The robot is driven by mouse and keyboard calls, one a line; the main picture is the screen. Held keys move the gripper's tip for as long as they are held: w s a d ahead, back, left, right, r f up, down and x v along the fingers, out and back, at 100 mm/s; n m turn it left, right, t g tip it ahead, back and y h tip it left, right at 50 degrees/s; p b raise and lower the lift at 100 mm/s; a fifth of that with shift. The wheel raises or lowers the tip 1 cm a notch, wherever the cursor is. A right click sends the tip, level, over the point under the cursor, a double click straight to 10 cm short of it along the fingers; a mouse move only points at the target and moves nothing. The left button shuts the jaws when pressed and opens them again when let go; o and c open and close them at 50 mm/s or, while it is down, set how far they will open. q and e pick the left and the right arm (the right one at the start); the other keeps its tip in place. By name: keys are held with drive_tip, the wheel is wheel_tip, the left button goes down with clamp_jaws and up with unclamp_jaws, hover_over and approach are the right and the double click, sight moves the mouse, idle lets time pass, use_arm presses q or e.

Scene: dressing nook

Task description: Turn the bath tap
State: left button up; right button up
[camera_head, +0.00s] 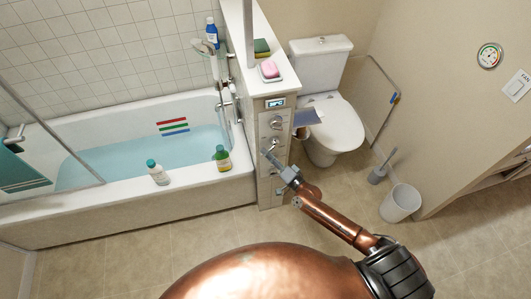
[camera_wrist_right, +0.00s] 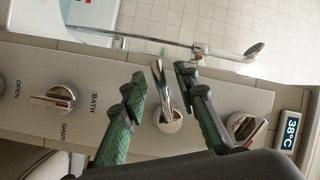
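The control panel (camera_head: 268,187) is on the end of the low wall beside the bath (camera_head: 115,202). In the right wrist view, a chrome lever tap (camera_wrist_right: 168,118) sticks out of the panel. My right gripper (camera_wrist_right: 160,74) is open, with one green finger on each side of the lever. I cannot tell whether either finger touches it. In the head view the right gripper (camera_head: 270,156) is at the panel's middle and hides part of it. My left gripper is not in view.
A knob (camera_wrist_right: 62,100) marked BATH sits left of the lever, and another knob (camera_wrist_right: 245,128) sits right, near a 38°C display (camera_wrist_right: 291,133). The toilet (camera_head: 333,130), brush (camera_head: 379,172) and bin (camera_head: 400,203) are to the right.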

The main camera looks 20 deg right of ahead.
drive_tip(key=shift+x, duration=0.85)
drive_tip(key=shift+c, duration=0.5)
clamp_jaws()
